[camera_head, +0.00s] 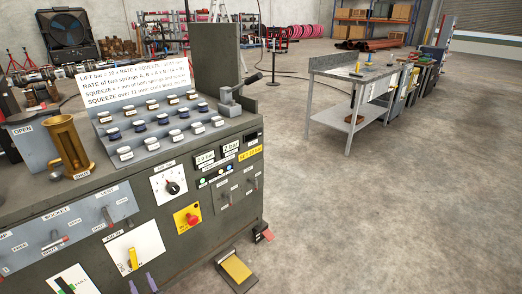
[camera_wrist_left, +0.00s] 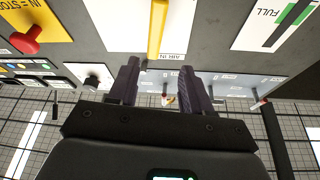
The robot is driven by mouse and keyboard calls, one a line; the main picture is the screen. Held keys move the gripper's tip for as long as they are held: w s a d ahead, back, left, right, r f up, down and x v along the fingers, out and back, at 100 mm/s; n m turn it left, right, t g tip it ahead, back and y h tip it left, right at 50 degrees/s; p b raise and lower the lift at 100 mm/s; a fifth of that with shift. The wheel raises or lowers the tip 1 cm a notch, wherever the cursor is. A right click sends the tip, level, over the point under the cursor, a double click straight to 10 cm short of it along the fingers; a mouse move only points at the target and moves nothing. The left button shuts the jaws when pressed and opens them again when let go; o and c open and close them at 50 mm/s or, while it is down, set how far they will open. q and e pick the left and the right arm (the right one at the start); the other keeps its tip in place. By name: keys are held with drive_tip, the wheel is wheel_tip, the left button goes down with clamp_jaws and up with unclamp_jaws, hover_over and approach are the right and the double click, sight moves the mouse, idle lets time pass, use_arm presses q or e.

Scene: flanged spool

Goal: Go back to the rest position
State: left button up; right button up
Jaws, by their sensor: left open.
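My left gripper (camera_head: 142,284) shows only as two dark purple fingertips at the bottom edge of the head view, below the AIR IN plate. In the left wrist view my left gripper (camera_wrist_left: 159,68) has its fingers spread with nothing held between them. The yellow AIR IN lever (camera_head: 132,258) is on a white plate on the console's front. In the wrist view the yellow lever (camera_wrist_left: 157,28) stands beyond the fingertips; I cannot tell the exact distance. My right gripper is in neither view.
The grey console (camera_head: 220,215) fills the left. It carries a red stop button (camera_head: 193,219), a brass cup (camera_head: 70,146) and a rack of several labelled spools (camera_head: 160,126). A yellow pedal (camera_head: 236,269) sits on the floor. A workbench (camera_head: 352,85) stands behind; the floor at right is clear.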

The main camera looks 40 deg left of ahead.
use_arm(q)
wheel_tip(320, 180, up, 14)
drive_tip(key=s+d+m+t+h+p, duration=0.1)
drive_tip(key=s+m+t+h+p, duration=0.1)
drive_tip(key=m+t+p, duration=0.6)
drive_tip(key=w+d+r+t+h+p, duration=0.1)
drive_tip(key=w+d+r+h+p, duration=0.65)
drive_tip(key=r+p, duration=0.35)
drive_tip(key=w+d+r+m+g+h+p, duration=0.15)
drive_tip(key=d+h, duration=0.35)
drive_tip(key=d, duration=0.5)
drive_tip(key=w+d+r+m+g+h+p, duration=0.1)
drive_tip(key=d+r+m+h+p, duration=0.2)
drive_tip(key=d, duration=0.7)
drive_tip(key=s+d+r+m+g+h, duration=0.25)
drive_tip(key=s+d+g+h, duration=0.25)
drive_tip(key=s+d+g, duration=0.5)
drive_tip(key=w+d+p+v, duration=0.2)
drive_tip(key=p+v, duration=1.6)
drive_tip(key=p, duration=0.1)
drive_tip(key=w+d+r+p+v, duration=0.1)
drive_tip(key=w+d+p+v, duration=0.1)
drive_tip(key=p+v, duration=1.7)
drive_tip(key=shift+w+d+r+n+t+y+p, duration=0.2)
drive_tip(key=shift+w+r+n+t+y+p, duration=0.2)
drive_tip(key=shift+w, duration=0.3)
